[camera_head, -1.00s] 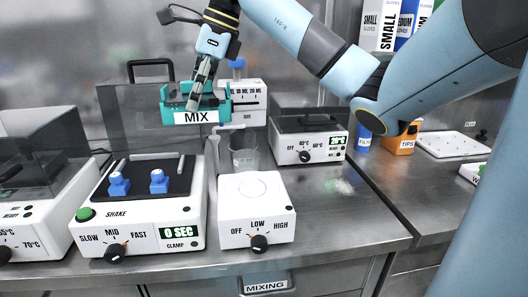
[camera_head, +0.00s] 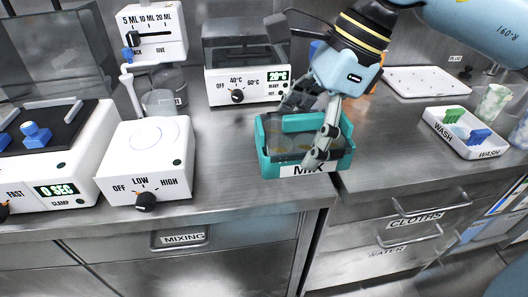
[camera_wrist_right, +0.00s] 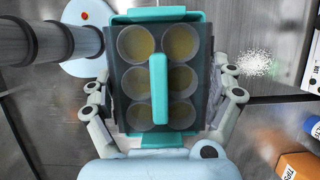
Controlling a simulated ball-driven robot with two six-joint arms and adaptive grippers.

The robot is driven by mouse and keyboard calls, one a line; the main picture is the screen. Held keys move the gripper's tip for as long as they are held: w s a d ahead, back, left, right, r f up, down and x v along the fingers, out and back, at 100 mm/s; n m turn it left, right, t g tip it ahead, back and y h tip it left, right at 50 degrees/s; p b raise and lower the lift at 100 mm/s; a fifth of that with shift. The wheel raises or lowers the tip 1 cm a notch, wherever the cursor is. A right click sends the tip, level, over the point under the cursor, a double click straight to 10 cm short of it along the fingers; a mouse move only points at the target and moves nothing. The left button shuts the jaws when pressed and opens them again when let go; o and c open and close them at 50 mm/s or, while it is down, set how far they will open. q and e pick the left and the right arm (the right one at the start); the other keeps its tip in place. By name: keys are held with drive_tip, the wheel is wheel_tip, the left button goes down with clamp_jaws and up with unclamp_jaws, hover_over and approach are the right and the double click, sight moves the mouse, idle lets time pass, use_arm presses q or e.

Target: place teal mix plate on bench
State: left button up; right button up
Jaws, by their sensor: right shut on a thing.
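The teal mix plate (camera_head: 270,160) is a teal tray with a white MIX label, at the right part of the steel bench (camera_head: 225,135) near its front edge. In the right wrist view the plate (camera_wrist_right: 158,90) shows several round wells with yellowish contents and a teal bar handle along the middle. My right gripper (camera_head: 318,135) comes down over the plate and is shut on it, with finger links at both sides in the wrist view. I cannot tell whether the plate's underside touches the bench. My left gripper is not in view.
A white LOW/HIGH hotplate (camera_head: 150,165) stands left of the plate, with a glass beaker (camera_head: 160,102) behind it. A heater box (camera_head: 245,85) is at the back. A white WASH tray (camera_head: 465,133) is at the right. Bench between hotplate and plate is clear.

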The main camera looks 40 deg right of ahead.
drive_tip(key=shift+w+f, duration=0.1)
drive_tip(key=shift+f, duration=0.2)
drive_tip(key=w+f, duration=0.2)
drive_tip(key=w, duration=0.1)
drive_tip(key=w+a+f+b, duration=0.1)
drive_tip(key=w+f, duration=0.1)
drive_tip(key=w, duration=0.2)
drive_tip(key=w+f, duration=0.2)
drive_tip(key=w, duration=0.2)
drive_tip(key=shift+a+f, duration=0.25)
drive_tip(key=shift+f, duration=0.1)
wheel_tip(320, 180, down, 4)
drive_tip(key=shift+r, duration=0.15)
drive_tip(key=shift+f, duration=0.2)
drive_tip(key=shift+f+b, duration=0.1)
drive_tip(key=shift+b, duration=0.2)
drive_tip(key=o, duration=1.3)
